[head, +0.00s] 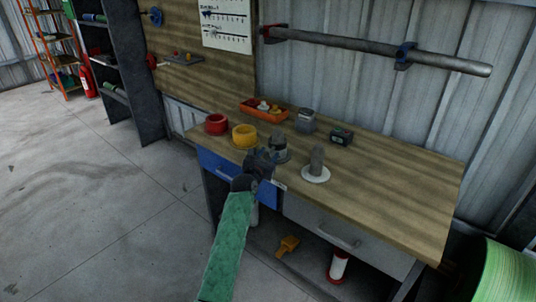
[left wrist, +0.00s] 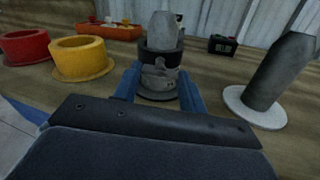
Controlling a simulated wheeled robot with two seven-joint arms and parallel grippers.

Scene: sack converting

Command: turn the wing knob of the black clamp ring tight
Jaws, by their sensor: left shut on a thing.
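The black clamp ring (left wrist: 150,58) sits around a grey upright post (left wrist: 163,32) on a dark round base. In the head view the post with its ring (head: 280,150) stands at the bench's front edge, partly hidden by my gripper. A grey wing knob (left wrist: 159,80) shows on the near side of the ring. My left gripper (head: 268,158) reaches in from the front. Its two blue fingers (left wrist: 159,84) stand on either side of the knob and are shut on it. The exact contact is hard to see. My right gripper is not in view.
A grey post on a white disc (head: 316,174) stands close on the right. A yellow ring (head: 244,136) and red ring (head: 215,124) are on the left. Behind are an orange tray (head: 275,116), a grey container (head: 306,120) and a black box (head: 341,137). The bench's right side is clear.

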